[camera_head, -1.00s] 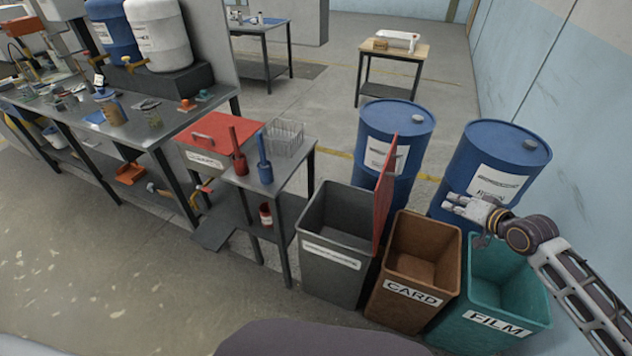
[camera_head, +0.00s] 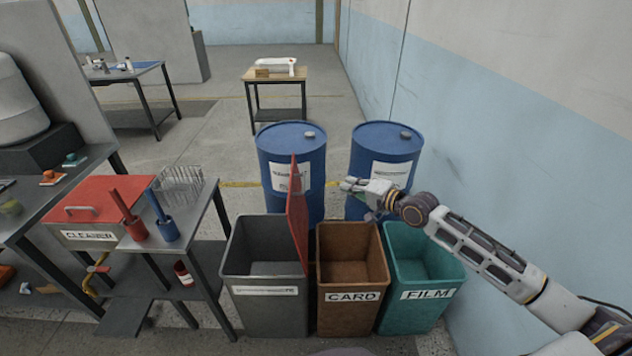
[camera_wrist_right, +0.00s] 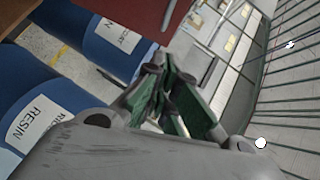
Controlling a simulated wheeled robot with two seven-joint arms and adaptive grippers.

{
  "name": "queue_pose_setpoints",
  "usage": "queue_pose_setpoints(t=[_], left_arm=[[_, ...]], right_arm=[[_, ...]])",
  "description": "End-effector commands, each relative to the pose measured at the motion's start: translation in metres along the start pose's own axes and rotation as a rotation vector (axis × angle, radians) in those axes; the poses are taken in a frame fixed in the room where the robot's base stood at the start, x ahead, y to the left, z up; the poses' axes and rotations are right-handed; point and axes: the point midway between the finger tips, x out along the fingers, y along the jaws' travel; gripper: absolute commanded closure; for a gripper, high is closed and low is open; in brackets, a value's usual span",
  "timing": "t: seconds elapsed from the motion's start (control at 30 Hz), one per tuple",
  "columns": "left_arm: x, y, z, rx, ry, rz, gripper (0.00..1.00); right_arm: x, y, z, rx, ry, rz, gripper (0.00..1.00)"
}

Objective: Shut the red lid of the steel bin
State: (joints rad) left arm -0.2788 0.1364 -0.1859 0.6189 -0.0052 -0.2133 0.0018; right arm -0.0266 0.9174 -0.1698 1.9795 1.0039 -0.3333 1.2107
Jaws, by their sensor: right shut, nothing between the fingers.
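The steel bin (camera_head: 264,312) is grey and stands at the left end of a row of bins, its top uncovered. Its red lid (camera_head: 298,214) stands upright along the bin's right side, next to the brown bin. In the right wrist view a red panel (camera_wrist_right: 135,10), likely the lid, shows at the top edge. My right gripper (camera_head: 348,185) is above and behind the brown bin, to the right of the lid and apart from it. In the right wrist view its fingers (camera_wrist_right: 172,90) are close together with nothing held. My left gripper is not in view.
The brown CARD bin (camera_head: 351,312) and teal FILM bin (camera_head: 412,310) stand right of the steel bin. Two blue drums (camera_head: 291,150) (camera_head: 386,150) stand behind. A side table with a red CLEANER box (camera_head: 92,203) is at left. A wall closes the right side.

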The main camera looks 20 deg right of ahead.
Motion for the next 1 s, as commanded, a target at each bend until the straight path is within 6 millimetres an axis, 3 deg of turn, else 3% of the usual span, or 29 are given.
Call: queue_pose_setpoints(t=[0.37,1.0], left_arm=[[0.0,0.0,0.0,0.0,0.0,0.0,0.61],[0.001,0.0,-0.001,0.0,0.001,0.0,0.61]], right_arm=[[0.006,0.0,0.0,0.0,0.0,0.0,1.0],[0.044,-0.001,-0.001,-0.001,0.001,-0.001,1.0]])
